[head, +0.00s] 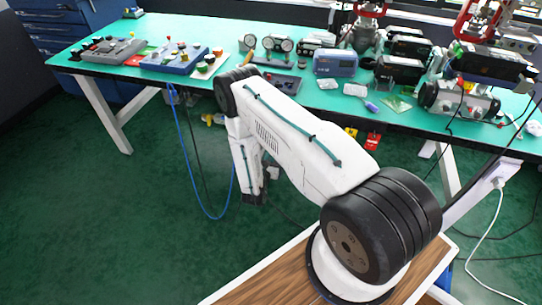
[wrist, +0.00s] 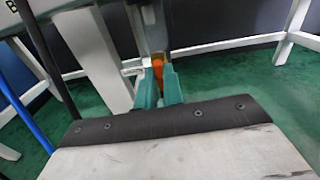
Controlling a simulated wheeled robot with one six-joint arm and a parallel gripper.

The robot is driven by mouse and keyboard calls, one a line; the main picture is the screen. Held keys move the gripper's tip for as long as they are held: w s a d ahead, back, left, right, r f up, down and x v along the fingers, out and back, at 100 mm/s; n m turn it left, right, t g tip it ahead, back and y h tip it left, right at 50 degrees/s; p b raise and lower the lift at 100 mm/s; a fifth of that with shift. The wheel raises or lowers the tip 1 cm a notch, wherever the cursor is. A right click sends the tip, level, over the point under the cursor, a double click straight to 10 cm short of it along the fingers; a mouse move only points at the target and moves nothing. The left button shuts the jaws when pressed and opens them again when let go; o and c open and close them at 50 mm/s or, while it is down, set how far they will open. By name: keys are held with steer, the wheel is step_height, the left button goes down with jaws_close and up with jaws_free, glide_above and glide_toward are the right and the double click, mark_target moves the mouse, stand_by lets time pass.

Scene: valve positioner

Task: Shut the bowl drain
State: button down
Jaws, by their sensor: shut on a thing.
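In the wrist view an orange piece (wrist: 158,68), which looks like the drain handle, sits at the lower end of a grey upright body (wrist: 152,30). My gripper (wrist: 160,88) has its two teal fingers on either side of the orange piece and is shut on it. The fingers hide much of the piece, so I cannot tell its exact angle. In the head view my arm reaches down in front of the table, and neither the fingers nor the drain can be made out.
The green-topped table (head: 190,95) carries control boxes, gauges, a blue-grey device (head: 335,63) and valve units. Red and yellow tags (head: 372,141) hang at its front edge. A blue cable (head: 190,160) loops below it. Pale table legs (wrist: 95,55) stand close by in the wrist view.

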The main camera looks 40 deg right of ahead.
steer(key=shift+f+n, duration=0.15)
steer(key=shift+n, duration=8.65)
steer(key=c, duration=1.5)
jaws_free()
steer(key=shift+a, duration=0.1)
steer(key=shift+v, duration=3.9)
